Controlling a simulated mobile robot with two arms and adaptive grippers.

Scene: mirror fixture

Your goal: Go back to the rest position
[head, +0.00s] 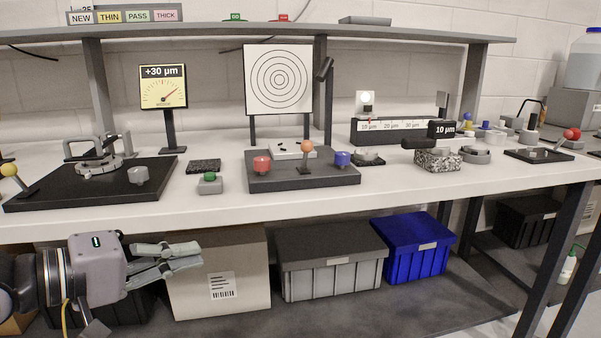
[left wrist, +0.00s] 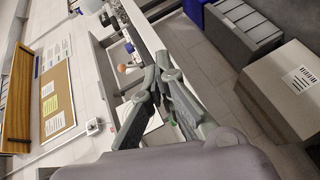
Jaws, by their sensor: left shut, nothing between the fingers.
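My left gripper (head: 192,258) comes in from the lower left in the head view, below the front edge of the workbench (head: 300,193). Its fingers are shut and point right, with nothing between them. The fingers also show in the left wrist view (left wrist: 178,118), close together against the bench and floor. My left gripper touches none of the bench items and is in front of the cardboard box (head: 245,290). My right gripper is in neither view.
The bench carries a black fixture plate (head: 90,190), a base with red and blue knobs (head: 300,178), a target board (head: 278,80) and a gauge (head: 163,86). A grey crate (head: 330,275) and a blue bin (head: 415,262) stand underneath. The bench's front strip is clear.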

